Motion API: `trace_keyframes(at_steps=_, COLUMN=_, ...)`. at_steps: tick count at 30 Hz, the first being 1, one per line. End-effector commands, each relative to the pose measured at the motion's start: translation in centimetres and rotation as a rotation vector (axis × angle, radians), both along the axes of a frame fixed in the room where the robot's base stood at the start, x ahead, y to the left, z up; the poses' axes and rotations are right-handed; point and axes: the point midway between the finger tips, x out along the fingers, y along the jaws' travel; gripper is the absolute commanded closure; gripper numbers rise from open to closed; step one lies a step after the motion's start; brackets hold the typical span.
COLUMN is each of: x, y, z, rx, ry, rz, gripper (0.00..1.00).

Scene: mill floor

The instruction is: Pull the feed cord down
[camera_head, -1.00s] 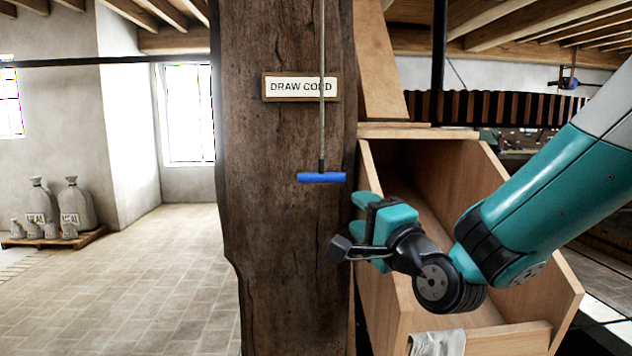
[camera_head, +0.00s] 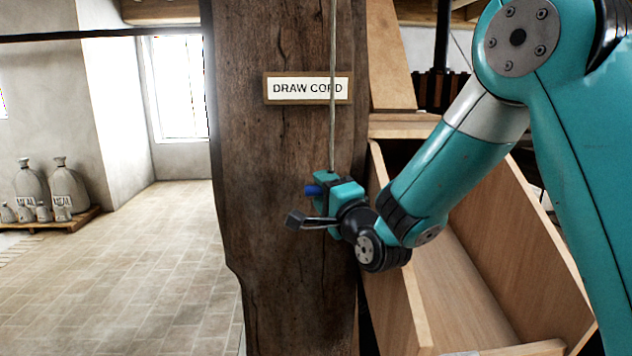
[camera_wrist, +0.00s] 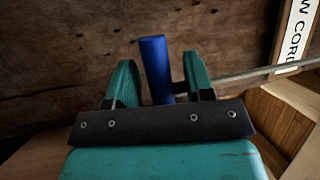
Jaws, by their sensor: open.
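The feed cord (camera_head: 332,120) hangs straight down in front of a dark wooden post, past a "DRAW CORD" sign (camera_head: 307,88). Its blue handle (camera_head: 312,190) is mostly hidden behind my gripper in the head view. In the wrist view the blue handle (camera_wrist: 155,66) stands between the two teal fingers, and the cord (camera_wrist: 258,76) runs off to the right. My gripper (camera_head: 328,186) is open, with its fingers on either side of the handle. The left finger is apart from the handle; the right finger is close to it, and I cannot tell if they touch.
The wooden post (camera_head: 285,250) stands directly behind the handle. A wooden chute (camera_head: 470,290) is at the right, beneath my arm. Several sacks (camera_head: 68,188) stand on a pallet at the left. The tiled floor (camera_head: 150,270) at the left is clear.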

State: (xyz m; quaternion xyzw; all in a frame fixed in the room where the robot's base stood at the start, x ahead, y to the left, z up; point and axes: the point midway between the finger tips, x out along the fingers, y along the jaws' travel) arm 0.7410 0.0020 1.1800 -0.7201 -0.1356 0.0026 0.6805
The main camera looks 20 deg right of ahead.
Motion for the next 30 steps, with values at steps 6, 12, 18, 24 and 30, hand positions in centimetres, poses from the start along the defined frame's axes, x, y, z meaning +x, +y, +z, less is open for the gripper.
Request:
trace_keyframes(at_steps=6, x=0.1, y=-0.3, z=0.0, rx=0.000, ry=0.001, rz=-0.005, gripper=0.52)
trace_keyframes(at_steps=12, x=0.0, y=-0.3, z=0.0, rx=0.000, ry=0.001, rz=-0.004, gripper=0.84)
trace_keyframes(at_steps=18, x=0.0, y=-0.2, z=0.0, rx=-0.002, ry=0.000, rz=-0.002, gripper=1.00)
trace_keyframes(at_steps=24, x=0.0, y=0.0, z=-1.5, rx=-0.001, ry=0.002, rz=-0.001, gripper=1.00)
trace_keyframes(at_steps=30, x=0.0, y=0.1, z=-5.2, rx=0.001, ry=0.004, rz=0.002, gripper=1.00)
